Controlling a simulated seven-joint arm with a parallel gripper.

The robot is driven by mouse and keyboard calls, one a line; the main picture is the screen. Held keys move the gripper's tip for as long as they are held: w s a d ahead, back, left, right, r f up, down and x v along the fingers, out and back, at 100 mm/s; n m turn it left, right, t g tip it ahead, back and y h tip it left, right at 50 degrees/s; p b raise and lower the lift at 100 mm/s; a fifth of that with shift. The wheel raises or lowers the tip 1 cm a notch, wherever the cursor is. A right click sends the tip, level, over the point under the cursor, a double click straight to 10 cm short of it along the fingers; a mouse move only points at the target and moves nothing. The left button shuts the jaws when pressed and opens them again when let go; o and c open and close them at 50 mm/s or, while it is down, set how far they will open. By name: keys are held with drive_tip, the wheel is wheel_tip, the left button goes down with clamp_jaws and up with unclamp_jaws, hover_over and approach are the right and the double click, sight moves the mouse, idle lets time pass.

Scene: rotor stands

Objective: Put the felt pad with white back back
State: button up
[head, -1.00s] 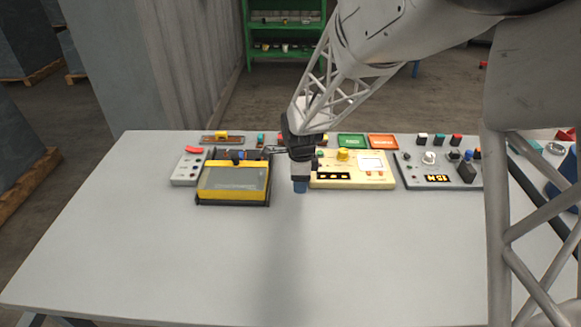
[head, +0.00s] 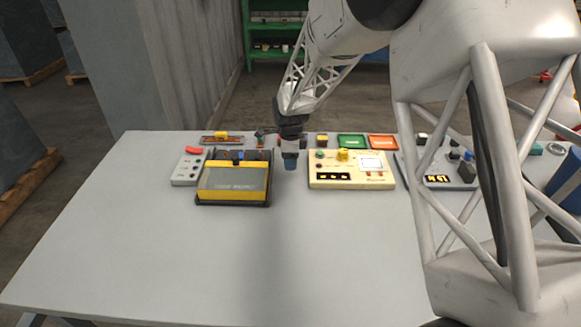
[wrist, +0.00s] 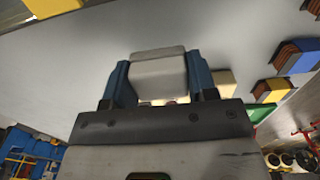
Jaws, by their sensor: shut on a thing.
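My gripper (head: 290,166) is above the back part of the table, between the yellow-and-black box and the cream device. In the wrist view its two blue fingers (wrist: 158,78) are closed on a pale, whitish-faced pad (wrist: 158,72), which looks like the felt pad with white back. The pad's far side is hidden, and it is too small to make out in the head view. In the wrist view, blocks with blue (wrist: 306,60) and yellow (wrist: 262,92) faces and brown layered sides show at the right.
The yellow-and-black box (head: 232,196) stands left of my gripper, with a pale handset (head: 186,170) beside it. The cream device (head: 350,172) is to the right. Green (head: 352,142) and orange (head: 382,142) trays lie behind it. The table's front (head: 200,260) is clear.

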sight(291, 172)
idle(0.3)
drive_tip(key=shift+f, duration=1.75)
drive_tip(key=shift+f, duration=0.15)
drive_tip(key=o, duration=1)
drive_tip(key=shift+c, duration=0.2)
drive_tip(key=shift+r, duration=0.2)
wheel_tip(291, 172, up, 12)
drive_tip(key=shift+f, duration=0.1)
